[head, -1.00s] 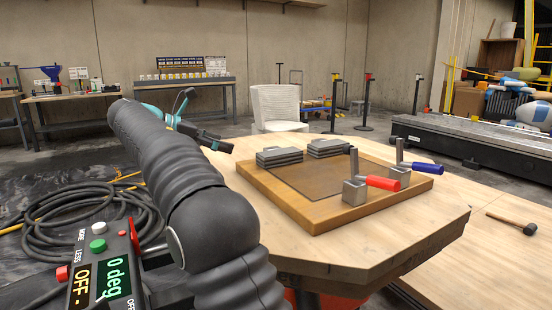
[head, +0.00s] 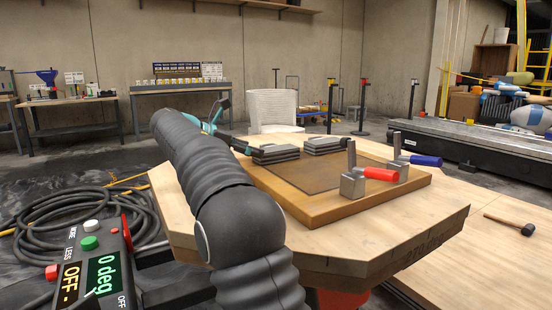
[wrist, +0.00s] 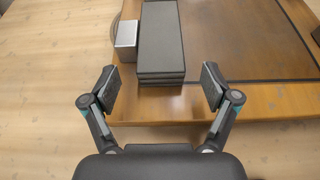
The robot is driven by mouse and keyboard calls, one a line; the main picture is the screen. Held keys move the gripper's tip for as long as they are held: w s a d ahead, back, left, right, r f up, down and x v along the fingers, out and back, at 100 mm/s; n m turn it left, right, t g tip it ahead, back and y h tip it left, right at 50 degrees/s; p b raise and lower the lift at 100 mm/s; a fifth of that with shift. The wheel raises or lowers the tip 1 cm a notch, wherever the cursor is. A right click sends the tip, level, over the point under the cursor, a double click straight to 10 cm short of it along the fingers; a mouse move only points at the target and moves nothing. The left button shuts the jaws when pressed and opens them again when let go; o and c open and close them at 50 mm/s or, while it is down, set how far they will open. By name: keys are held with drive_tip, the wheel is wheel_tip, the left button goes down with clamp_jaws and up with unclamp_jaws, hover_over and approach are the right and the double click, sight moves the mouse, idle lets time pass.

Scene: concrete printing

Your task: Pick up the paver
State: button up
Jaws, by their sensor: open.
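Flat dark grey pavers lie in two stacks on a raised wooden board (head: 330,208): a nearer left stack (head: 276,155) and a farther stack (head: 325,146). My gripper (head: 250,150) is at the left edge of the nearer stack in the head view, partly hidden by my arm. In the wrist view, my gripper (wrist: 161,88) is open and empty. Its fingers are spread wider than the grey stack (wrist: 161,45), whose near end lies just ahead, roughly centred between them. I cannot tell the height of the fingers over the board.
A small grey metal block (wrist: 127,33) sits beside the stack in the wrist view. Red-handled (head: 380,174) and blue-handled (head: 425,160) tools stand on the board's right side. A mallet (head: 512,222) lies on the right tabletop. A control box (head: 95,265) and coiled hose are at left.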

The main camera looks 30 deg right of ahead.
drive_tip(key=x, duration=0.3)
drive_tip(key=shift+f+b, duration=0.15)
drive_tip(key=shift+b, duration=0.15)
clamp_jaws()
drive_tip(key=shift+r, duration=0.25)
wheel_tip(320, 180, up, 18)
drive_tip(key=p, duration=0.9)
